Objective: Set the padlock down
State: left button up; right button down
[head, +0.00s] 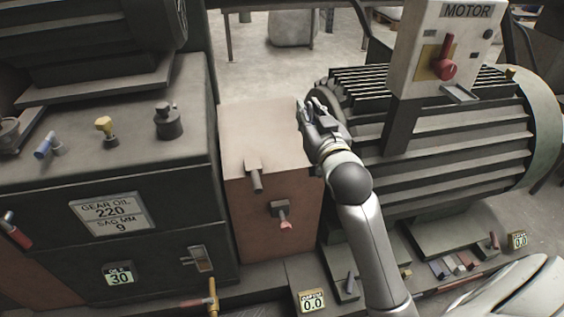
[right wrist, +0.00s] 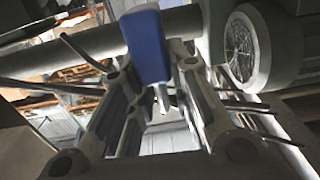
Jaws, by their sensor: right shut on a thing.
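My right gripper (head: 312,112) is raised above the right edge of the brown box (head: 262,140), beside the motor. In the right wrist view, its fingers (right wrist: 160,95) are closed on a blue block-shaped thing with a small metal part at its lower end, which looks like the padlock (right wrist: 147,42). In the head view the padlock cannot be made out, hidden by the gripper. My left gripper is not in view.
The finned motor (head: 455,140) stands close on the right, with a MOTOR switch box (head: 440,45) above it. The dark gear oil housing (head: 120,190) is on the left, with several valves and knobs on top. The brown box's top is mostly clear. A handle (head: 256,178) sticks out at its front edge.

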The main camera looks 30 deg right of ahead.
jog(key=shift+w+d+b, duration=0.3)
jog(key=shift+w+d, duration=0.05)
jog(key=shift+d, duration=0.05)
jog(key=w+f+b, duration=0.1)
jog(key=w+f, duration=0.3)
jog(key=w+f+b, duration=0.1)
jog(key=w+f, duration=0.3)
jog(key=w, duration=0.1)
jog(key=w+f+b, duration=0.2)
jog(key=w+f, duration=0.2)
jog(key=shift+w+a+f, duration=0.1)
jog(key=shift+w+a, duration=0.05)
jog(key=shift+w, duration=0.25)
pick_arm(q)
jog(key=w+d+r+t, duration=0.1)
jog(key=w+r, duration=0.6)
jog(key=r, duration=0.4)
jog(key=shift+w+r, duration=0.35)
pick_arm(e)
jog(key=shift+f, duration=0.35)
jog(key=shift+f, duration=0.1)
